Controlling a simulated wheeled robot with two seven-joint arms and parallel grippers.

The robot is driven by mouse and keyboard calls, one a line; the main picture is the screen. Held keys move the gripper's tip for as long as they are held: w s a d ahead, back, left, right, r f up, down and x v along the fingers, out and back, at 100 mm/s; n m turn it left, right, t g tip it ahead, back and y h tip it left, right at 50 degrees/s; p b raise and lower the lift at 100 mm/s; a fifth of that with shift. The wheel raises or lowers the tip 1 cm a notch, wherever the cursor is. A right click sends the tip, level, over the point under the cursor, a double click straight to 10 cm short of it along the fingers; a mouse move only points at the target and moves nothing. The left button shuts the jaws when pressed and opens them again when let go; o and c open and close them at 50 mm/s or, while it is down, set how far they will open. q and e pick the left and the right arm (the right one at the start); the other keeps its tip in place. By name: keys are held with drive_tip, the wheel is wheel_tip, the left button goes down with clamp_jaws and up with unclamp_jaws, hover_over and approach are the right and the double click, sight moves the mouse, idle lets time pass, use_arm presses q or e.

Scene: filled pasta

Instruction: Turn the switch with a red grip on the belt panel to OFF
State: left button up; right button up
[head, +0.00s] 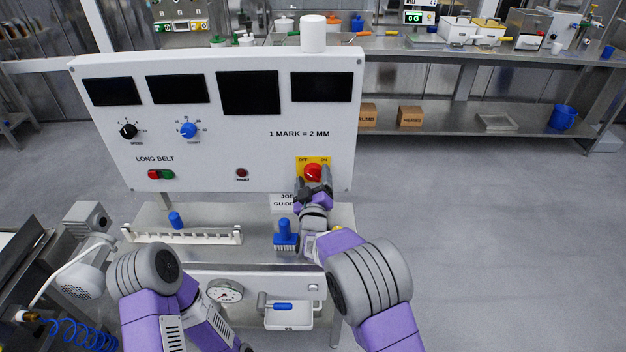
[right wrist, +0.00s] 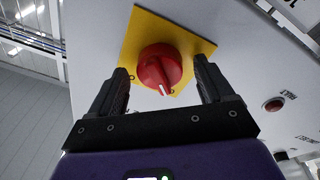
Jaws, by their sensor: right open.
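The switch's red grip (head: 313,172) sits on a yellow plate (head: 302,161) at the lower right of the white belt panel (head: 215,150). OFF is printed at upper left of the grip, ON at upper right. My right gripper (head: 314,184) is open at the grip. In the right wrist view, the red grip (right wrist: 158,68) shows between the open fingers (right wrist: 163,88), with a gap on each side. Its white mark points down and slightly right there, where the labels cannot be read. The mark is unclear in the head view. My left gripper is out of view.
A red fault lamp (head: 242,173), red and green belt buttons (head: 161,174) and two knobs share the panel. The floor to the right is clear.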

drive_tip(key=s, duration=0.7)
drive_tip(key=shift+s+f+p, duration=0.3)
drive_tip(key=shift+f+p, duration=0.1)
